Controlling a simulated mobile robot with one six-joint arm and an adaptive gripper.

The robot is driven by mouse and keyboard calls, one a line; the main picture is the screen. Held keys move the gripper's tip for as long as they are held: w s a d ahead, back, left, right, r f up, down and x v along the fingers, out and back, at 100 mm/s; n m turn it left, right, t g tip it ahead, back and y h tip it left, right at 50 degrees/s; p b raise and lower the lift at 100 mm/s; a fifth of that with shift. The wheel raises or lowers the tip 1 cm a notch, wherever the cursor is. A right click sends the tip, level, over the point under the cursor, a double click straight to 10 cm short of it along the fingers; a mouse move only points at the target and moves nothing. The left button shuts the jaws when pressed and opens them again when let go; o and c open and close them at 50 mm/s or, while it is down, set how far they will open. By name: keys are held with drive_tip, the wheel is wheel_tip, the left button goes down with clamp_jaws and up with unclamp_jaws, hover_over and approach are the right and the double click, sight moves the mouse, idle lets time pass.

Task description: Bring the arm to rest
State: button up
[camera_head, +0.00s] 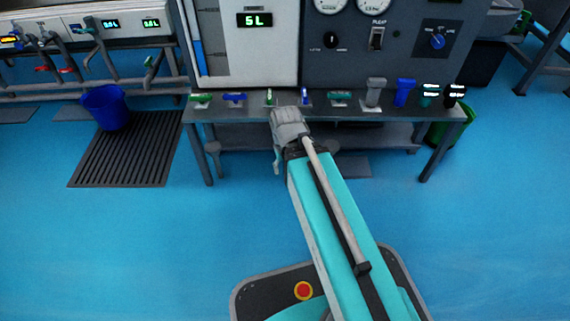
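My arm reaches forward from my base toward the grey test bench (352,113), with its end low in front of the bench's front edge. My gripper (277,160) is a small grey shape at the end of the arm, hanging down just in front of the bench. The fingers are too small and partly hidden, so I cannot tell whether they are open or shut. I see nothing clearly held in it.
On the bench stand a green valve (201,99), a blue valve (234,99) and several other fittings. The panel with a "5L" display (255,20) rises behind. A blue bucket (106,107) stands on a dark slatted mat (128,160).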

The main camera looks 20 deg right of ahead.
idle(0.3)
wheel_tip(320, 180, up, 55)
drive_tip(key=p, duration=5.5)
